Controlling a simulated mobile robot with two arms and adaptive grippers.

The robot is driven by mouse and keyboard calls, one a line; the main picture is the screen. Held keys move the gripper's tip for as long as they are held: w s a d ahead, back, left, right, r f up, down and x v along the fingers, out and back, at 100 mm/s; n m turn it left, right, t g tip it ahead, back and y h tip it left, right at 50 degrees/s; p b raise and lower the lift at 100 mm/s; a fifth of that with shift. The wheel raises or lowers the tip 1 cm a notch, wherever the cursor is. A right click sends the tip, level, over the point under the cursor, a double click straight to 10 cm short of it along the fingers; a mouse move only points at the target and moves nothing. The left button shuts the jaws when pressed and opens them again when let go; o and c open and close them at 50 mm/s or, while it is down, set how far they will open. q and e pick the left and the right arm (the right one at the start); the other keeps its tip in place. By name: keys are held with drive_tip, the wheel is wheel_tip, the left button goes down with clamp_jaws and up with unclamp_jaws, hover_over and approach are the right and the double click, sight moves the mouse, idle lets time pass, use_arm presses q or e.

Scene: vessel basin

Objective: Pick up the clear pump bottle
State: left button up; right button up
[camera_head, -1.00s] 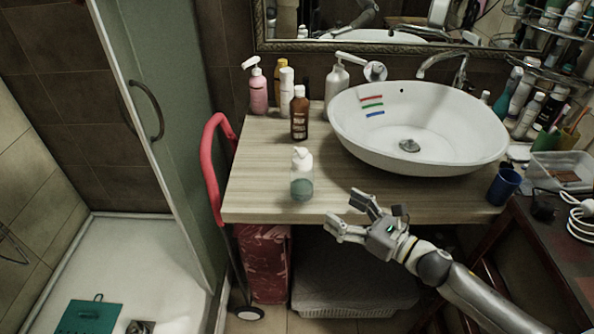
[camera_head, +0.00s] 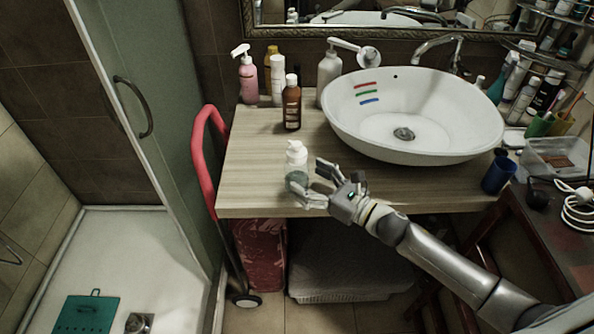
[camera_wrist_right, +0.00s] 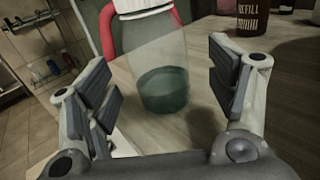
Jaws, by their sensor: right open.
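The clear pump bottle (camera_head: 297,160) with a white pump top and green liquid stands upright near the front left of the wooden counter. My right gripper (camera_head: 312,183) is open at the bottle's right front side in the head view, with one finger overlapping the bottle's lower part. In the right wrist view the bottle (camera_wrist_right: 158,75) stands upright between the two spread fingers of the gripper (camera_wrist_right: 165,105), with a visible gap on each side. Its pump top is mostly cut off there. My left gripper is not in view.
A brown bottle (camera_head: 291,104), a pink pump bottle (camera_head: 248,80), a white bottle (camera_head: 278,82) and a grey dispenser (camera_head: 328,75) stand behind. The white basin (camera_head: 425,145) is to the right. A blue cup (camera_head: 497,176) stands at the right edge. The counter's left front (camera_head: 245,185) is clear.

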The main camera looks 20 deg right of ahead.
sight(305, 179)
drive_tip(key=p+x, duration=0.1)
drive_tip(key=x, duration=0.3)
drive_tip(key=shift+w+a+f, duration=0.1)
drive_tip(key=shift+a+f, duration=0.05)
drive_tip(key=shift+a, duration=0.05)
drive_tip(key=c, duration=1.2)
